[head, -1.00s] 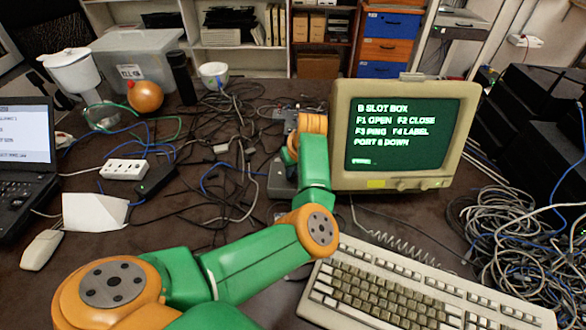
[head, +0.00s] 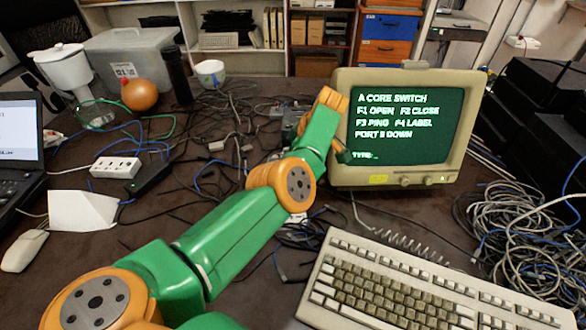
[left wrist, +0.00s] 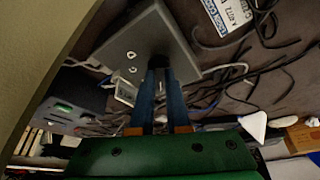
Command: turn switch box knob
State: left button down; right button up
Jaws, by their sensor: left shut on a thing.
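The grey switch box (left wrist: 150,42) fills the upper middle of the left wrist view, tilted in the picture, with small round fittings on its face. My left gripper (left wrist: 164,72) reaches its lower edge with two dark blue fingers close together. The monitor reads "A CORE SWITCH". My right gripper is not in view.
A beige keyboard (head: 400,285) lies in front of the monitor. Coiled cables (head: 515,225) heap at the right, and loose cables cover the middle.

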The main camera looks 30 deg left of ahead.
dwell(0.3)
pick_arm(q)
jog(key=c, duration=0.9)
grip_release()
jog(key=shift+a, duration=0.15)
jog(key=v, duration=0.7)
